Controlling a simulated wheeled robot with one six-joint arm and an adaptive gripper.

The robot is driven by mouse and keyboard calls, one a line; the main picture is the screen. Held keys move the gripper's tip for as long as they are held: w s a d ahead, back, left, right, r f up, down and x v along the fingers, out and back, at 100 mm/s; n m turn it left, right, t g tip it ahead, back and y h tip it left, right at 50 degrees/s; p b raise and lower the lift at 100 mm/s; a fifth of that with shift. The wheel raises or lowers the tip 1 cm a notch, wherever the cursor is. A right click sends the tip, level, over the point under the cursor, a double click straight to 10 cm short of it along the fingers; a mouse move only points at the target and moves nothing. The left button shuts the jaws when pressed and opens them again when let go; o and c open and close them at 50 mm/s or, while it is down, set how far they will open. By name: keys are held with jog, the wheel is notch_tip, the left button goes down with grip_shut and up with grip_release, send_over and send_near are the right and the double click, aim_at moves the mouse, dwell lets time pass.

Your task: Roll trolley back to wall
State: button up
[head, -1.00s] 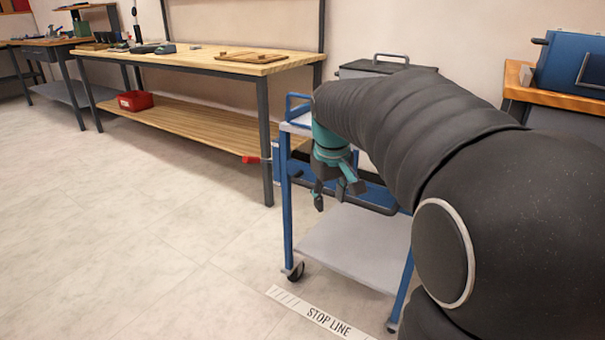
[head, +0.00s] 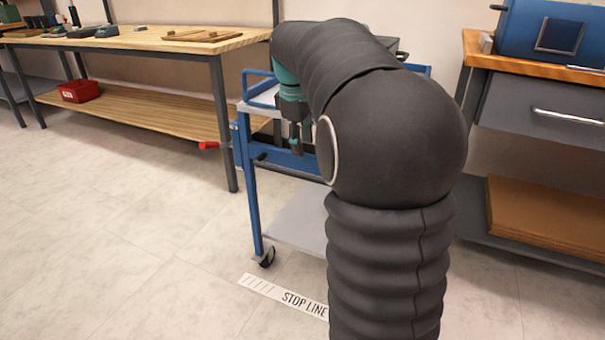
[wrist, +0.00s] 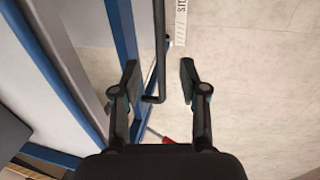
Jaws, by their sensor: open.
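The trolley has a blue frame (head: 250,190) and grey shelves, and stands on castors behind the stop line label (head: 300,302). My arm hides much of its middle and right side. My gripper (head: 296,148) points down at the trolley's near side, by the upper shelf. In the wrist view my gripper (wrist: 158,82) is open. A dark handle bar (wrist: 160,50) with a bent end lies between its fingers, with a gap visible on each side.
A wooden workbench (head: 150,38) with a red bin (head: 80,92) on its lower shelf stands at left by the wall. A red object (head: 208,145) is beside the trolley's left side. A drawer bench (head: 540,105) stands at right. The floor at left is clear.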

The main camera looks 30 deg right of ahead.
aim_at(304, 175)
jog(key=f, duration=0.3)
jog(key=d+f+b, duration=0.1)
jog(key=f, duration=0.2)
jog(key=w+f, duration=0.1)
jog(key=f, duration=0.2)
jog(key=shift+w+d+f+b, duration=0.1)
jog(key=shift+d+f+b, duration=0.15)
jog(key=shift+b, duration=0.15)
grip_shut()
jog(key=shift+a, duration=0.2)
